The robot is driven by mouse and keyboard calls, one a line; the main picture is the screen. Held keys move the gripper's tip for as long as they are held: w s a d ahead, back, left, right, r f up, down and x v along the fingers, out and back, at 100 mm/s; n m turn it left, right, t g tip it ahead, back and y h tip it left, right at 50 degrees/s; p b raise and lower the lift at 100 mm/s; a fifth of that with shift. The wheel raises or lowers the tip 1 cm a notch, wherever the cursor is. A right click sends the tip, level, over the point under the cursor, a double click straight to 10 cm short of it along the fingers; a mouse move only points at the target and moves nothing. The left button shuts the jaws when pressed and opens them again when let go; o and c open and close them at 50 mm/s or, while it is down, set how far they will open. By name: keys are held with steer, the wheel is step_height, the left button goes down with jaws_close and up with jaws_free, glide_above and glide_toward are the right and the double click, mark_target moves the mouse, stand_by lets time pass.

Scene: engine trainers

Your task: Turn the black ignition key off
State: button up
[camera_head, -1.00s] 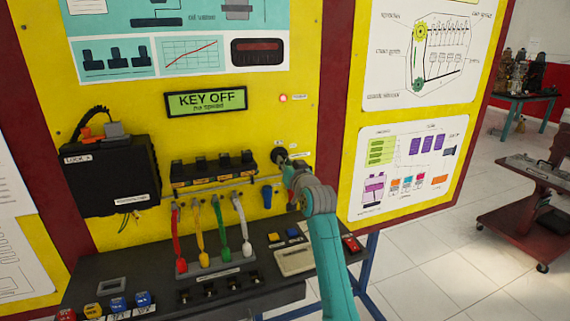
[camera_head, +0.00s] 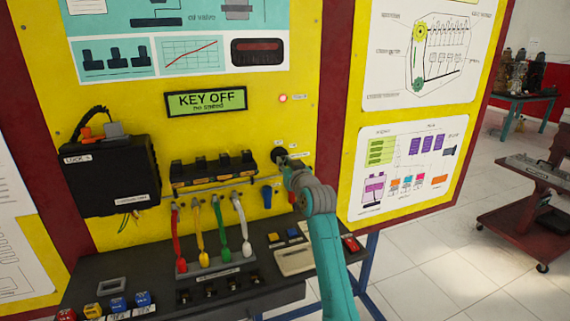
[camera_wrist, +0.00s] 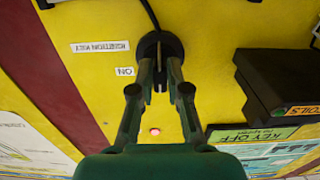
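The black ignition key (camera_wrist: 159,76) sits in its round black switch (camera_wrist: 160,46) on the yellow panel. In the wrist view the key stands in line with the picture's vertical, between the two fingers of my gripper (camera_wrist: 160,74). The fingers look a little apart, with narrow gaps beside the key. In the head view my gripper (camera_head: 286,164) is at the switch (camera_head: 278,155), and it hides most of the key. The green display (camera_head: 206,101) reads "KEY OFF" with "no speed" under it. An "ON" label (camera_wrist: 124,71) is beside the switch in the wrist view.
A red light (camera_head: 283,98) glows above the switch. A black box (camera_head: 112,178), a row of black-and-yellow coils (camera_head: 213,170) and coloured leads (camera_head: 219,232) are to the left. A dark console shelf (camera_head: 170,270) juts out below.

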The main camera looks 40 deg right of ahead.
steer(key=o, duration=0.3)
steer(key=shift+o, duration=0.2)
steer(key=shift+s, duration=0.1)
steer(key=v, duration=1.2)
